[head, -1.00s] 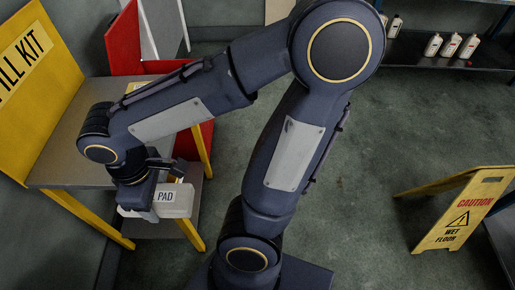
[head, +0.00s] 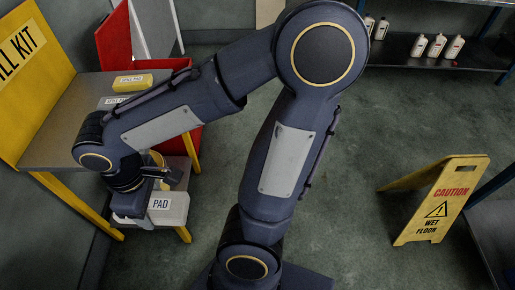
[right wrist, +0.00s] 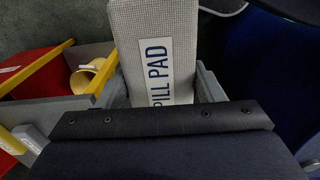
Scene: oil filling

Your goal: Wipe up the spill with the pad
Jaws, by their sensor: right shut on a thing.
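My right gripper (head: 147,205) is shut on a pale grey spill pad (head: 170,207), held at the front of the workbench, beside its lower shelf. In the right wrist view the pad (right wrist: 152,35) stands between the two fingers (right wrist: 163,88), its dark "SPILL PAD" lettering facing the camera and partly cut off by the gripper body. The spill is not visible in either current view. My left gripper is not in view.
A yellow cup-like object (right wrist: 90,75) is near the shelf. A yellow wet-floor sign (head: 440,205) stands right; the floor (head: 355,150) between is open.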

